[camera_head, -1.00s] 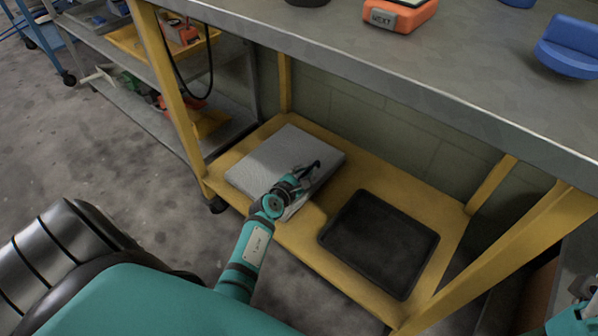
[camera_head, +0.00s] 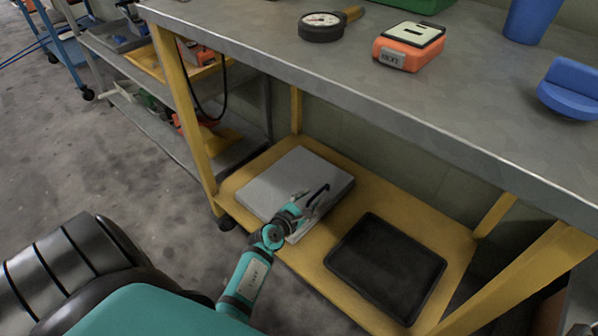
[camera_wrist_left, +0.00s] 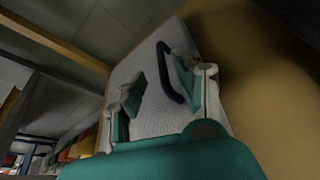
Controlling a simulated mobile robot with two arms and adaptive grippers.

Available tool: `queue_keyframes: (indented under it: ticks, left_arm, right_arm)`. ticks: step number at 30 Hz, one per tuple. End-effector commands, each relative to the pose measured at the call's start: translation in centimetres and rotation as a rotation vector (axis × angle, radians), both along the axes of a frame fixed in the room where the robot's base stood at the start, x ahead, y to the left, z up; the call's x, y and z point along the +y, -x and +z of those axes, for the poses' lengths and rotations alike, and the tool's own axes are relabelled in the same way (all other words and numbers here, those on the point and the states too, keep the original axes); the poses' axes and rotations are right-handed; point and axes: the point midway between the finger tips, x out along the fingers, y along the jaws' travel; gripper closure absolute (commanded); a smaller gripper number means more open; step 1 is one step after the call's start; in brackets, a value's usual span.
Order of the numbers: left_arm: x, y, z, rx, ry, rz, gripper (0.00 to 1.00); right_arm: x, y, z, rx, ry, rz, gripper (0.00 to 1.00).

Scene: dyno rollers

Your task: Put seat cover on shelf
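A light grey, flat, square pad (camera_head: 284,181), which I take to be the seat cover, lies on the yellow lower shelf (camera_head: 318,246) under the workbench. My left gripper (camera_head: 316,203) is over the pad's near right part, with its fingers spread. My right gripper is not in view.
A black tray (camera_head: 387,266) lies on the same shelf, right of the pad. The grey bench top (camera_head: 300,65) overhangs it, with yellow legs at the sides. A gauge (camera_head: 321,27), an orange device (camera_head: 408,47) and blue items stand on top.

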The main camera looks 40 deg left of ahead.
Motion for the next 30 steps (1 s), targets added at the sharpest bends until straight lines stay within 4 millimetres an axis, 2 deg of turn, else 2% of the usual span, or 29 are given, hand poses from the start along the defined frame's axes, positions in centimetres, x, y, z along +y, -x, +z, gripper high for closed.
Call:
queue_keyframes:
  ticks: [1, 6, 12, 17, 26, 29, 30]
  left_arm:
    - [-0.1, 1.3, 0.8, 0.004, -0.003, 0.000, 0.66]
    - [-0.5, 4.6, 1.9, 0.002, -0.002, -0.001, 0.66]
    - [-0.7, 7.1, 2.6, 0.002, -0.002, -0.001, 0.66]
    - [-0.8, 7.6, 2.8, 0.000, -0.001, 0.000, 0.66]
    - [-1.0, 7.5, 2.9, -0.005, 0.012, -0.001, 0.66]
    - [-2.5, 6.9, 4.2, -0.041, 0.120, -0.016, 0.66]
    - [-3.7, 6.5, 5.2, -0.068, 0.208, -0.027, 0.66]
  right_arm:
    - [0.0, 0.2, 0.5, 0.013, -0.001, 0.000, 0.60]
    - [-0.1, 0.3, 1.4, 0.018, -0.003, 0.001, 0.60]
    - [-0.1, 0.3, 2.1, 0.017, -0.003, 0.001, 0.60]
    - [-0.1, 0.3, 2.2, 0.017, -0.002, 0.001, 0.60]
    - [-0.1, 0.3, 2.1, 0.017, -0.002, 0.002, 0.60]
    - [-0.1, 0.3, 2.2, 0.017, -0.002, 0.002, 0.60]
    - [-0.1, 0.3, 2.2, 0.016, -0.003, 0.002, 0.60]
